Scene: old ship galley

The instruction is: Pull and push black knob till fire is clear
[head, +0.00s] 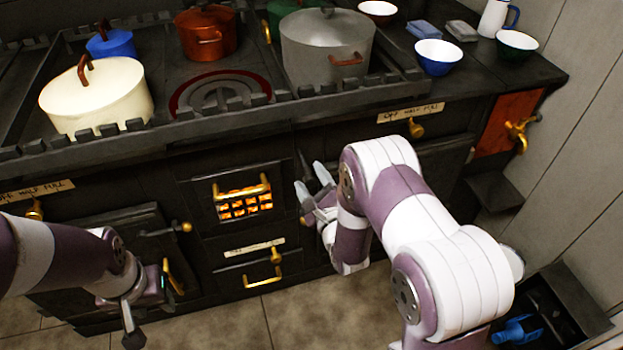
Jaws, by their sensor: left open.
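A fire grate (245,205) with a brass bar glows orange in the middle of the black stove front. A thin dark handle (304,164) stands out just right of the grate; I cannot tell whether it is the black knob. My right gripper (312,184) is right of the grate and just below that handle. Its two pale fingertips are apart, and I see nothing held between them. Contact with the stove front is unclear. My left gripper (148,298) is open and low at the left, in front of the stove's lower left door (110,225).
A brass-handled drawer (250,265) sits below the grate. A cream pot (95,98), a red pot (207,36) and a large grey pot (320,60) stand on the stovetop. A brass tap (520,130) juts out at right. A dark bin (550,315) stands on the floor.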

